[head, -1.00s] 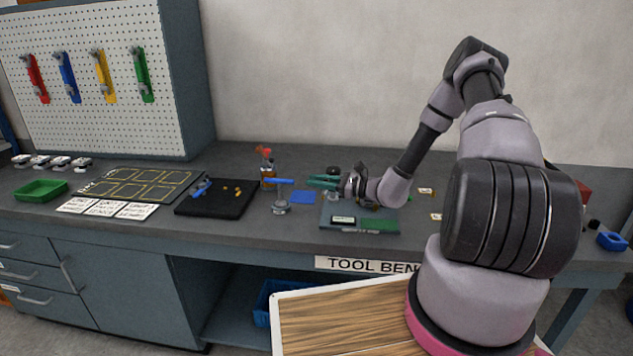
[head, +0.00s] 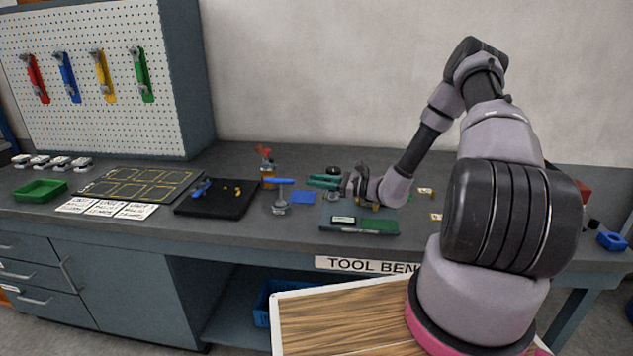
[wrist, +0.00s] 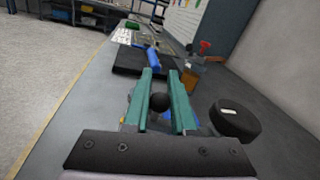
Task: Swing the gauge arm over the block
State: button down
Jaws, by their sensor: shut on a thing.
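My gripper (head: 325,181) has green fingers and sits above the back of a teal-grey base plate (head: 330,228). In the wrist view, its fingers (wrist: 160,92) are closed around a black ball knob (wrist: 159,102). A black round disc (wrist: 235,118), perhaps the gauge's dial, is just right of the fingers; it also shows behind the gripper in the head view (head: 333,170). The gauge arm itself is mostly hidden by my gripper and wrist. I cannot make out the block clearly. The plate carries a pale label (head: 343,219) and a green pad (head: 378,226).
A black mat (head: 215,210) lies further left. Small yellow-labelled pieces (head: 426,191) lie to the right.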

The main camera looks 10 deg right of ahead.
jog(key=shift+s+d+n+g+y, duration=0.25)
jog(key=shift+n+g, duration=0.2)
jog(key=shift+g, duration=0.2)
jog(key=shift+s+d+n+g+y, duration=0.2)
jog(key=shift+n+g+y, duration=0.1)
jog(key=shift+n+g, duration=0.3)
jog(key=shift+s+d+n+g+y, duration=0.25)
jog(key=shift+n+g, duration=0.1)
jog(key=shift+g, duration=0.4)
jog(key=c, duration=0.7)
grip_release()
jog(key=shift+c, duration=0.2)
jog(key=shift+d, duration=0.15)
jog(key=v, duration=1)
jog(key=shift+d, duration=0.25)
jog(key=shift+c, duration=0.3)
